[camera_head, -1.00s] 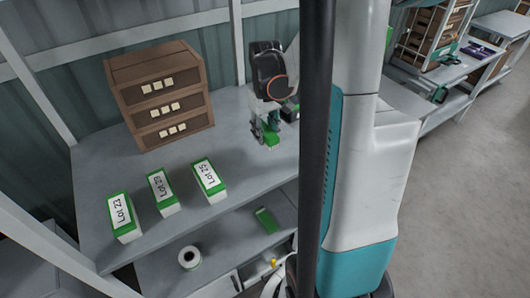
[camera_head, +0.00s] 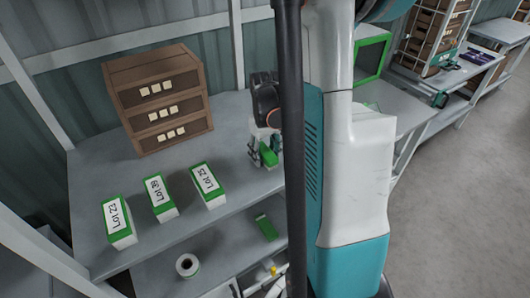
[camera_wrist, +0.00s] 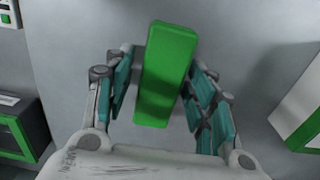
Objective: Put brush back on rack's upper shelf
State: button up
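The brush seems to be the long green block between my fingers in the wrist view (camera_wrist: 165,75); no bristles show. It also shows in the head view (camera_head: 268,155), low over or on the upper shelf (camera_head: 150,205) of the grey rack. I cannot tell whether it touches the shelf. My gripper (camera_wrist: 163,100) is around the block, with teal finger pads on both sides and narrow gaps beside it, so it looks open. In the head view my gripper (camera_head: 264,145) is partly hidden by my own column.
A brown drawer box (camera_head: 158,100) stands at the back of the upper shelf. Several white-and-green lot boxes, one labelled Lot 25 (camera_head: 208,185), stand near its front edge. The lower shelf holds a white roll (camera_head: 187,265) and another green block (camera_head: 266,228).

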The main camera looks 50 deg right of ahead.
aim_at(265, 151)
jog(key=shift+f, duration=0.15)
notch_tip(265, 151, up, 14)
jog(key=p, duration=0.4)
jog(key=shift+a+f, duration=0.1)
dwell(0.3)
